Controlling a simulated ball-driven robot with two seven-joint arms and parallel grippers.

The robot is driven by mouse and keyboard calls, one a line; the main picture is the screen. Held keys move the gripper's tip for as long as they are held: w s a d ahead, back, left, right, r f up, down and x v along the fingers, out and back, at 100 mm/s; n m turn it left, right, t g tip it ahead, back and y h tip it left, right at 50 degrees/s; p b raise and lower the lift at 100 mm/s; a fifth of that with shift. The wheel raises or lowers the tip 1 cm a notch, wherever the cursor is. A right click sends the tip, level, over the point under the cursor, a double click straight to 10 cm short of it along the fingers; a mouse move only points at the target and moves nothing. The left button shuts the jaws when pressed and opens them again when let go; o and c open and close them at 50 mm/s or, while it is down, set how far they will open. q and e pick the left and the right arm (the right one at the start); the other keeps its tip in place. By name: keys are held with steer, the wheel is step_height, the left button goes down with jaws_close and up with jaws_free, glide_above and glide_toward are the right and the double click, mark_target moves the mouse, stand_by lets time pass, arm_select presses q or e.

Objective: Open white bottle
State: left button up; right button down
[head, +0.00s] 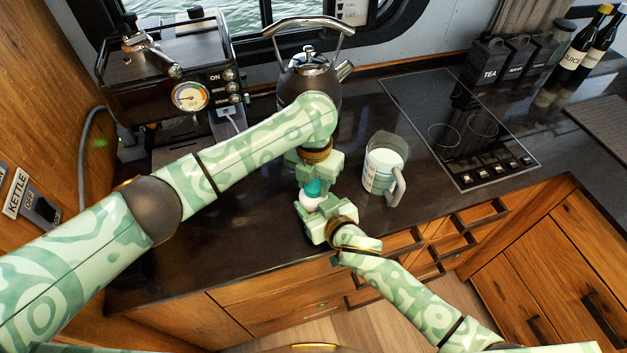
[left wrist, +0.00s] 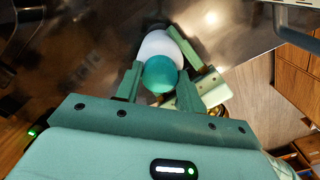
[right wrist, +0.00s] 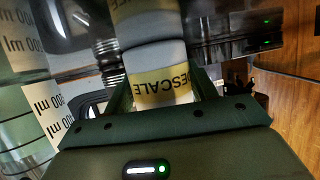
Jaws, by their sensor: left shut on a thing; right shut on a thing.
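The white bottle (head: 310,203) with a teal cap (head: 314,187) is held between my two grippers above the counter's front part. My left gripper (head: 316,177) comes from above and is shut on the cap. In the left wrist view, the cap (left wrist: 160,74) sits between the fingers with the white body (left wrist: 162,45) behind it. My right gripper (head: 318,213) is shut on the bottle body from the front. In the right wrist view, the body's yellow label (right wrist: 160,87) reads "DESCALE" between the fingers. The cap looks seated on the bottle.
A measuring jug (head: 383,168) with white contents stands close to the right of the grippers. A kettle (head: 312,75) and an espresso machine (head: 175,80) stand behind. A cooktop (head: 455,125) lies to the right. The dark counter (head: 240,215) is clear at front left.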

arm_select(q)
steer(key=n, duration=1.4)
steer(key=shift+n, duration=0.3)
steer(key=n, duration=0.9)
steer(key=shift+n, duration=0.3)
steer(key=n, duration=0.8)
steer(key=shift+n, duration=0.4)
steer(key=n, duration=0.3)
steer(key=shift+r, duration=0.1)
